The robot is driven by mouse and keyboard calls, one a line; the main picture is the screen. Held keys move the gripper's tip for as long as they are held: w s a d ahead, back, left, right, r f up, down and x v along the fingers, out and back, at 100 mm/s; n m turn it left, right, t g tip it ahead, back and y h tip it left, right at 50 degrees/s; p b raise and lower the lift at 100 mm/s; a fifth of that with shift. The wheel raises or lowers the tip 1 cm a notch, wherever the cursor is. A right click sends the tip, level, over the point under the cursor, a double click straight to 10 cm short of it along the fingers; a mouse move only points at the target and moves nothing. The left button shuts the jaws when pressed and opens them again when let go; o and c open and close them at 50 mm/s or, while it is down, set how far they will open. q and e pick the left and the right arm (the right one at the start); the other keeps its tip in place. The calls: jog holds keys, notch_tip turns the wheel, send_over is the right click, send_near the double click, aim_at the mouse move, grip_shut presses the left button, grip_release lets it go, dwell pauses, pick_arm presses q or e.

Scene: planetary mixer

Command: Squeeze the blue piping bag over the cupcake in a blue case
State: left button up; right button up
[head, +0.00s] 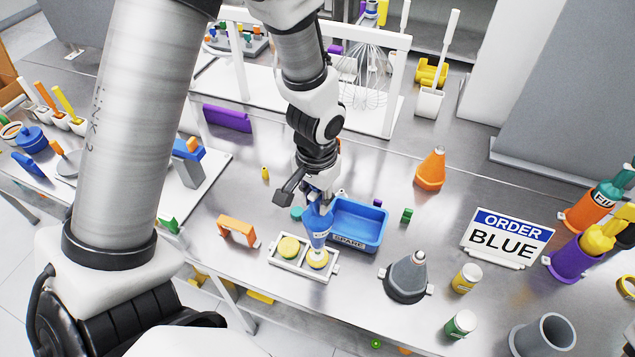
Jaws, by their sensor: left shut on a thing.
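My left gripper (318,192) is shut on the blue piping bag (319,226). The bag hangs tip down over the right one of two cupcakes in a white tray (297,267). That right cupcake (318,259) has a yellowish top with a pale patch under the bag's tip; I cannot tell whether the tip touches it. The left cupcake (288,247) has a yellow-green top. The case colours are too small to tell. A white sign (508,238) reads "ORDER BLUE". My right gripper is not in view.
A blue bin (368,224) marked "SPARE" stands just right of the bag. An orange stand (238,231) is left of the tray. A grey cone (408,277) and an orange cone (430,169) stand to the right. Jars are at the front right.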

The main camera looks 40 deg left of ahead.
pick_arm(q)
jog(key=shift+r, duration=2.25)
